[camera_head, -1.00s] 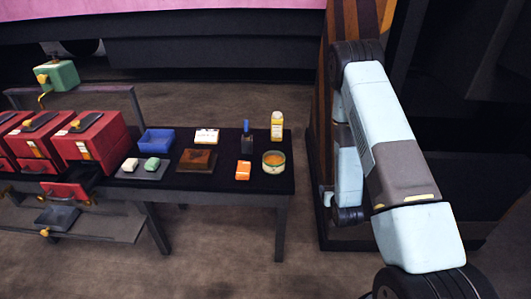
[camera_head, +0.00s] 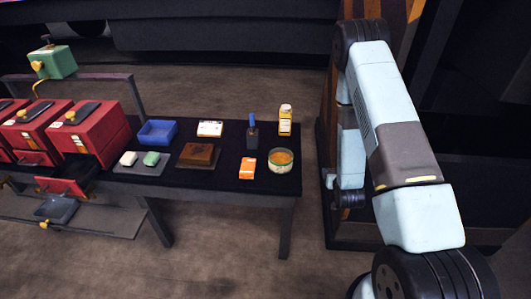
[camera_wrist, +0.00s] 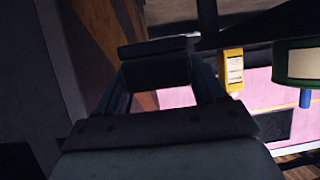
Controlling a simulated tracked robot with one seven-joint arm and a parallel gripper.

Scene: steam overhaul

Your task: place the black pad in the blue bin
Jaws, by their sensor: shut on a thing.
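The blue bin (camera_head: 157,132) is a small open tray near the left end of the black table in the head view. In the wrist view my gripper (camera_wrist: 160,84) is shut on a dark block, which looks like the black pad (camera_wrist: 155,70). The pad lies across between the fingers. In the head view my gripper and the pad are out of sight, with the folded arm at the right. The inside of the bin shows no contents that I can make out.
The table (camera_head: 225,178) also holds a white-labelled box (camera_head: 210,128), a brown block (camera_head: 199,155), two soaps on a grey tray (camera_head: 142,168), an orange box (camera_head: 248,167), a round tin (camera_head: 281,160), a blue-handled brush (camera_head: 252,132) and a yellow bottle (camera_head: 285,120). Red cabinets (camera_head: 95,130) stand left.

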